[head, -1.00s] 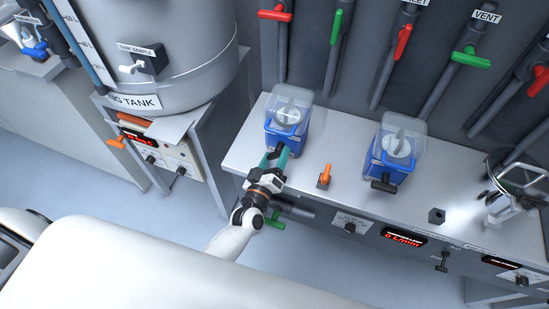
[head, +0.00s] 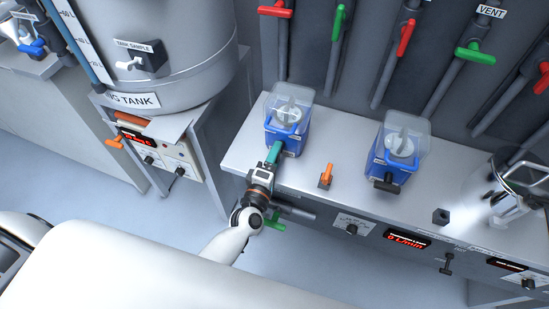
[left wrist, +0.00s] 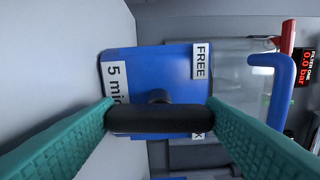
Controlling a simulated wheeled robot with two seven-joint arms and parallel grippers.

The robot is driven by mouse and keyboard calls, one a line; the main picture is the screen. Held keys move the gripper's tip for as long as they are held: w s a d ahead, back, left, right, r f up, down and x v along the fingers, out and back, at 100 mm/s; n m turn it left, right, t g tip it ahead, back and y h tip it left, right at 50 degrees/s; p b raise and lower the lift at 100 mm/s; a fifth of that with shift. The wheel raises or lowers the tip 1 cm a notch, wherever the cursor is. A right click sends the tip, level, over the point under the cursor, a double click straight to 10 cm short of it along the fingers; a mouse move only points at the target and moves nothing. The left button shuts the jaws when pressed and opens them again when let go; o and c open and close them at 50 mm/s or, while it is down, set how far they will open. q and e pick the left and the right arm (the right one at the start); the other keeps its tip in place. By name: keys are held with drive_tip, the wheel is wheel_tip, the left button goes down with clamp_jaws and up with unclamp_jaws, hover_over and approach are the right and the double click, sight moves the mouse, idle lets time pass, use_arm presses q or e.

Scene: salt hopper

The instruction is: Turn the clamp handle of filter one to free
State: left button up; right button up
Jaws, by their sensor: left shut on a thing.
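Filter one is the left blue housing with a clear cover (head: 288,138), on the bench. My left gripper (head: 272,155) is at its front face, with teal fingers. In the left wrist view the black clamp handle (left wrist: 158,119) lies crosswise between the two fingers (left wrist: 158,122), which are shut on its ends. Behind it is the blue front with a FREE label (left wrist: 201,61) at upper right and a "5 mic…" label (left wrist: 114,80) at left. Another label, ending in K (left wrist: 200,135), is mostly hidden by the handle and finger. My right gripper is not in view.
A second blue filter (head: 394,155) with a black handle (head: 386,186) stands to the right. An orange lever (head: 326,176) stands on the bench between them. A green-handled valve (head: 274,222) sits below the bench edge near my left arm. A steel tank (head: 165,60) is at left.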

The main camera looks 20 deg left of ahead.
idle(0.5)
use_arm(q)
drive_tip(key=o, duration=1)
drive_tip(key=s+b, duration=0.1)
drive_tip(key=s, duration=1.1)
drive_tip(key=shift+a+b, duration=0.2)
drive_tip(key=shift+b, duration=0.1)
